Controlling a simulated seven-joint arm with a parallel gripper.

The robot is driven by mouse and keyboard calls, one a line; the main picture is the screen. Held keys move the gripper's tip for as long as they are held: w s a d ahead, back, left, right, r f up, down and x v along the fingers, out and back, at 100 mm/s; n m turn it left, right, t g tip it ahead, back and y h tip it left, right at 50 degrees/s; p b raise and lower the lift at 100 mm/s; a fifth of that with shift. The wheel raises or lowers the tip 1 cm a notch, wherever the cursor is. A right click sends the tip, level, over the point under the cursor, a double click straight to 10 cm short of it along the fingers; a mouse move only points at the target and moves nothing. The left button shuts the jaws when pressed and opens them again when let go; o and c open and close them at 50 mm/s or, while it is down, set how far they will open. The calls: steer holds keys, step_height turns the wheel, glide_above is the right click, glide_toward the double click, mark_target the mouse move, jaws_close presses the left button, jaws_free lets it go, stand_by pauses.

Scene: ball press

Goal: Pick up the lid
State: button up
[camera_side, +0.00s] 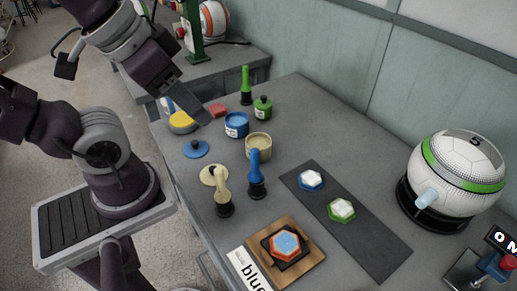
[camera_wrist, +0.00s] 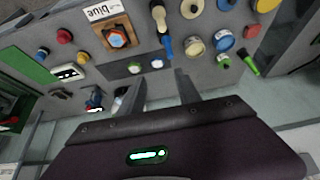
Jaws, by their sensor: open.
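A blue lid (camera_side: 195,149) lies flat on the grey table, knob up. A cream lid (camera_side: 213,175) with a dark knob lies in front of it, partly behind the cream-handled brush. In the wrist view the blue lid (camera_wrist: 226,4) and cream lid (camera_wrist: 191,8) show at the top edge. The open blue pot (camera_side: 236,125) and cream pot (camera_side: 258,147) stand to their right. A green pot (camera_side: 262,107) has its lid on. My gripper (camera_wrist: 162,84) is open and empty, above the table; in the side view it is near the table's far left part.
Upright brushes, green (camera_side: 246,85), blue (camera_side: 257,175) and cream (camera_side: 223,195), stand around the pots. A red block (camera_side: 217,111) and a yellow piece (camera_side: 182,122) lie at the far left. A dark mat (camera_side: 378,246) with two hexagonal pieces, a wooden board (camera_side: 310,262) and a white ball machine (camera_side: 455,170) lie rightward.

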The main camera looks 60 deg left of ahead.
steer(key=shift+o, duration=0.8)
